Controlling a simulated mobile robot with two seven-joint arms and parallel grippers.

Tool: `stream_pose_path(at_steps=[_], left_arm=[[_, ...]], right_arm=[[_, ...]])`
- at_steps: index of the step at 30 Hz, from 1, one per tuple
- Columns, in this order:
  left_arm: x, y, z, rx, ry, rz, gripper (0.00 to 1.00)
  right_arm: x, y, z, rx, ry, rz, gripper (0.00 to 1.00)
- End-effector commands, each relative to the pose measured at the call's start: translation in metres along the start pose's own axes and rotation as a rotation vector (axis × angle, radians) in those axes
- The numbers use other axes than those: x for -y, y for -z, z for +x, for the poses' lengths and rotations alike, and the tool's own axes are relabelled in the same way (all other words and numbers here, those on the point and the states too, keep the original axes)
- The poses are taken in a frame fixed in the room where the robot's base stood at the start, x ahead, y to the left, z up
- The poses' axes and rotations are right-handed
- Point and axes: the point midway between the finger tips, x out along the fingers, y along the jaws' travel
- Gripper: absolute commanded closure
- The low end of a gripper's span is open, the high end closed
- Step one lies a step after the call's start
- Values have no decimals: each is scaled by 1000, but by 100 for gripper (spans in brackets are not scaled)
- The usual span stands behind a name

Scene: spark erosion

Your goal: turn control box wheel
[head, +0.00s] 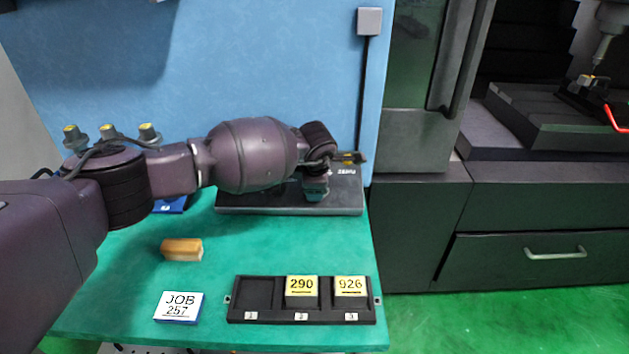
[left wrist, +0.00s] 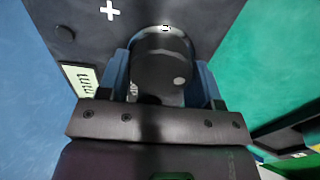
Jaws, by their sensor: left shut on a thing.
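The control box (head: 240,203) is a dark flat box at the back of the green table in the head view. In the left wrist view its dark face (left wrist: 55,12) carries a white plus mark and a pale display (left wrist: 80,78). The wheel (left wrist: 160,70) is a dark round knob, between the blue fingers of my left gripper (left wrist: 163,85), which is shut on it. In the head view my left gripper (head: 316,188) points down onto the box and hides the wheel. My right gripper is in neither view.
A black tray (head: 240,316) has one empty slot and blocks marked 290 (head: 301,290) and 926 (head: 350,290). A JOB 257 card (head: 179,307) and an orange-brown block (head: 182,249) lie left of it. The machine's dark cabinet (head: 420,230) stands to the right.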

Motion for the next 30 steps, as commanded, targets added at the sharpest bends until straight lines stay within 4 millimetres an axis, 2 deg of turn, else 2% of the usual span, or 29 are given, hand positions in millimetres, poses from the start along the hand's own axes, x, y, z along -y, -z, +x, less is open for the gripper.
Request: stream_pose_path(at_steps=[1, 13, 22, 30], left_arm=[[5, 0, 4, -2, 9, -34, 64], [6, 0, 5, -7, 11, -251, 64], [7, 0, 6, -9, 12, -296, 64], [7, 0, 6, -9, 13, -297, 64]], right_arm=[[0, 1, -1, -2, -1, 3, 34], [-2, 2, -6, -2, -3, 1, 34], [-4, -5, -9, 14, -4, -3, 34], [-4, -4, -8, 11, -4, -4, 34]])
